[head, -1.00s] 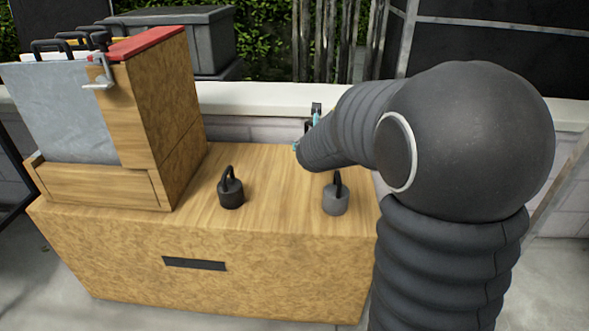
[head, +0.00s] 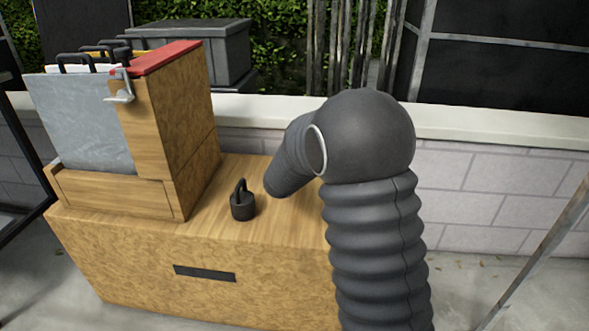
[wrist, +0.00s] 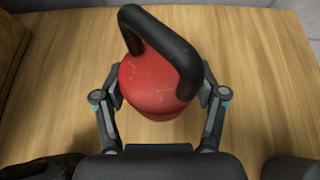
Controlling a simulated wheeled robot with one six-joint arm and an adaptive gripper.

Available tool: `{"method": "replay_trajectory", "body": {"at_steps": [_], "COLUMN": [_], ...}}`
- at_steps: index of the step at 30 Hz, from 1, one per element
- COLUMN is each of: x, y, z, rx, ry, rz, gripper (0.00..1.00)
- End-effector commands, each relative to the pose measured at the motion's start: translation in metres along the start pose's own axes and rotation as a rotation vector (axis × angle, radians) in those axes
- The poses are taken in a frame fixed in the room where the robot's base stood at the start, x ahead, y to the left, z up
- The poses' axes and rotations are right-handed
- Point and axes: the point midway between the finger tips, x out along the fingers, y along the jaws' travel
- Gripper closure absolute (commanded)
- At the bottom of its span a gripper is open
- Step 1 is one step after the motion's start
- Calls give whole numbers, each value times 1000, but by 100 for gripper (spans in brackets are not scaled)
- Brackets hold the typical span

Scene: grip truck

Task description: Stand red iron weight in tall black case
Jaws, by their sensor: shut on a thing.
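The red iron weight (wrist: 155,85), a rounded red body with a thick black handle, shows in the wrist view over the wooden top. My gripper (wrist: 162,94) is shut on its body, one finger on each side. I cannot tell whether its base touches the wood. In the head view my arm hides both the gripper and the red weight. I cannot make out a tall black case for certain. A dark grey lidded box (head: 200,52) stands at the back, beyond the low wall.
A black weight (head: 243,205) stands on the wooden chest (head: 140,245), left of my arm. A wooden cabinet (head: 180,125) with a red top and several black handles stands on the chest's left side. A pale-capped block wall (head: 470,175) runs behind.

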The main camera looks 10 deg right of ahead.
Motion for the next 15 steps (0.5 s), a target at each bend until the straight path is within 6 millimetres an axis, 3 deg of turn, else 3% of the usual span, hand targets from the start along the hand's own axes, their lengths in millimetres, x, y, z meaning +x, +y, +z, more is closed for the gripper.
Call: {"method": "replay_trajectory", "body": {"at_steps": [7,15], "x": [13,17], "y": [0,1], "z": [-23,-29], "rx": [-1,0], "ry": [-4,-8], "rz": [0,1], "gripper": [99,99]}}
